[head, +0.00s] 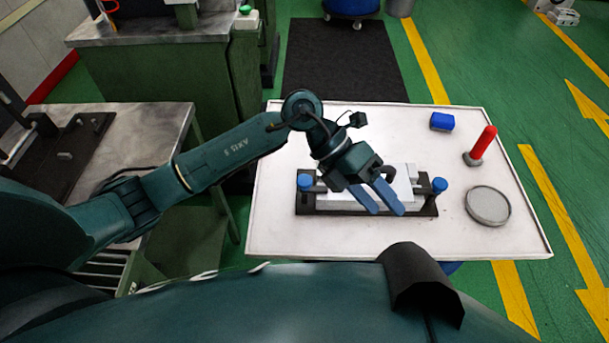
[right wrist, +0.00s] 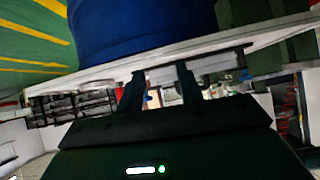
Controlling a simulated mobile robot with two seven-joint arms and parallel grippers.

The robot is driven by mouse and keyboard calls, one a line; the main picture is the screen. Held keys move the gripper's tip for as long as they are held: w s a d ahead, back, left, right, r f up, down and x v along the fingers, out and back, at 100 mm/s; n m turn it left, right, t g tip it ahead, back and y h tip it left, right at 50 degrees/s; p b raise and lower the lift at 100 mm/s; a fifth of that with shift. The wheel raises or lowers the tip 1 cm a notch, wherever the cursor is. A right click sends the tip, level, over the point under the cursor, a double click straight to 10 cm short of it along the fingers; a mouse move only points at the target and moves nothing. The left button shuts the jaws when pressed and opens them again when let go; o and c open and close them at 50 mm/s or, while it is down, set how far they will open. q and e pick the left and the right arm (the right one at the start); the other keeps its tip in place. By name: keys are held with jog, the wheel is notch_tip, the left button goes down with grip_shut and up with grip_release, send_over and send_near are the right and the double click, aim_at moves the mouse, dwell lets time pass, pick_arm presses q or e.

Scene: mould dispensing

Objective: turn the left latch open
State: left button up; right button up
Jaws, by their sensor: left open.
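The mould (head: 345,199) is a pale block on a dark base plate (head: 428,211) on the white table. The left latch (head: 305,181) has a blue knob and stands at the plate's left end. The right latch (head: 439,185), also blue-topped, stands at the other end. My left gripper (head: 382,203) is open with blue fingers, over the middle of the mould and to the right of the left latch. It hides part of the mould; I cannot tell whether it touches. My right gripper (right wrist: 160,72) shows only in the right wrist view, its fingers apart and empty.
The white table (head: 290,235) also carries a blue block (head: 442,121), a red-handled tool (head: 484,143) and a round grey dish (head: 488,205) on the right. The table's front left is clear. A metal workbench (head: 140,140) stands to the left.

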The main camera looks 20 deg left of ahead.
pick_arm(q)
jog(key=w+a+t+y, duration=0.2)
jog(key=w+a+y, duration=0.45)
jog(key=a, duration=0.35)
jog(key=t+y, duration=0.1)
jog(key=y, duration=0.3)
send_near(304, 179)
jog(key=f, duration=0.4)
jog(key=f+p, duration=0.1)
jog(key=f, duration=0.3)
jog(key=shift+s+a+f, duration=0.1)
jog(key=shift+s+f, duration=0.1)
jog(key=shift+f, duration=0.05)
jog(key=shift+c, duration=0.3)
jog(key=c, duration=0.9)
jog(key=shift+c, duration=0.2)
